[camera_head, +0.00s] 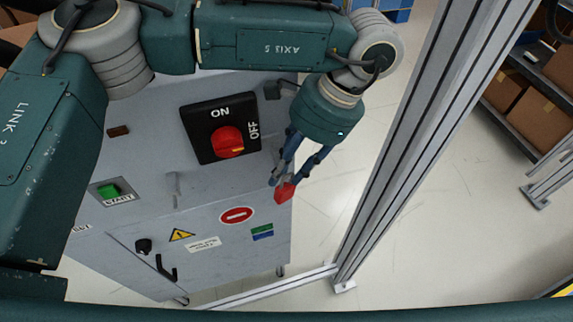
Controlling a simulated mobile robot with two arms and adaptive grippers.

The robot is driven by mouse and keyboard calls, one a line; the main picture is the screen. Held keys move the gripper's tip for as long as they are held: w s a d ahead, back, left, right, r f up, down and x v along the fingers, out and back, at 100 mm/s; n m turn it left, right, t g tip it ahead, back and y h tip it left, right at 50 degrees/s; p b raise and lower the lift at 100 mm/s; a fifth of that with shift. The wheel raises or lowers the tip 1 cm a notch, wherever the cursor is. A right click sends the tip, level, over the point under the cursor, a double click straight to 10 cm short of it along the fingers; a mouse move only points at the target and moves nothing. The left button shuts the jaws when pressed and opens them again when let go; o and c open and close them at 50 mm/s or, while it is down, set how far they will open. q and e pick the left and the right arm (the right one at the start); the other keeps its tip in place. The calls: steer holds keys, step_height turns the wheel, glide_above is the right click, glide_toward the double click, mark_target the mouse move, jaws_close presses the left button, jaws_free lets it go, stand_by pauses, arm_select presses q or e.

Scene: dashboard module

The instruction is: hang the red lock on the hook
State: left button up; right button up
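The red lock (285,193) is at the fingertips of my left gripper (284,181), near the right edge of the grey cabinet. The two fingers come down from the wrist and converge on the lock, and the gripper looks shut on it. The lock's shackle is hidden by the fingers or too small to make out. A small grey peg-like part (174,188) stands out from the cabinet, left of the lock; it may be the hook, though its shape is hard to tell. The lock is apart from it. My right gripper is not in view.
The grey cabinet (205,270) carries a black ON/OFF panel with a red knob (228,142), a green start button (109,190), a black knob (143,246) and a black handle (166,268). A metal frame post (410,130) stands to the right. Boxes fill shelves further right.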

arm_select(q)
steer(key=v, duration=0.7)
steer(key=shift+r, duration=0.25)
